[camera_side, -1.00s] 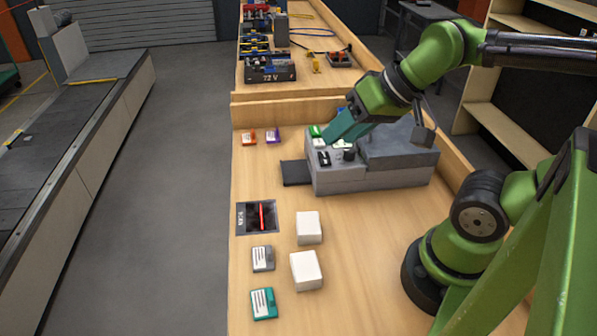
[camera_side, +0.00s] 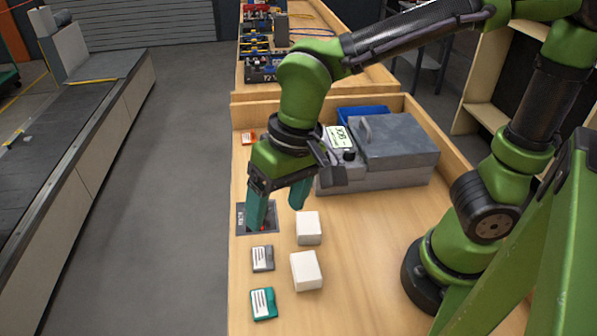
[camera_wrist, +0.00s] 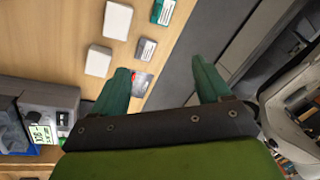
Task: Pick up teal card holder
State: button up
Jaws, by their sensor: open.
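The teal card holder (camera_side: 263,304) lies on the bench near the front left edge, with a white label showing. It also shows in the wrist view (camera_wrist: 163,11) at the top, beyond a grey card holder. My gripper (camera_side: 277,210) is open, with its teal fingers pointing down over the dark scan pad. It is behind the grey card holder and the teal one in the side view. In the wrist view my gripper (camera_wrist: 163,82) has its fingers wide apart with nothing held between them.
A grey card holder (camera_side: 262,258) lies between the scan pad (camera_side: 242,218) and the teal holder. Two white blocks (camera_side: 308,228) (camera_side: 306,270) stand just right of them. A grey machine (camera_side: 400,150) with a small display and a blue bin (camera_side: 362,114) are behind. The bench front right is bare.

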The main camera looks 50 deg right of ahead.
jog(key=a+f+m+g+h, duration=0.1)
jog(key=a+f+m+h, duration=0.2)
jog(key=a, duration=0.4)
jog(key=m, duration=0.3)
send_over(263, 302)
jog(key=shift+y, duration=0.4)
jog(key=f, duration=1)
jog(key=shift+a+f, duration=0.3)
jog(key=f, duration=0.4)
jog(key=shift+d, duration=0.35)
jog(key=shift+f, duration=0.65)
jog(key=c, duration=1.1)
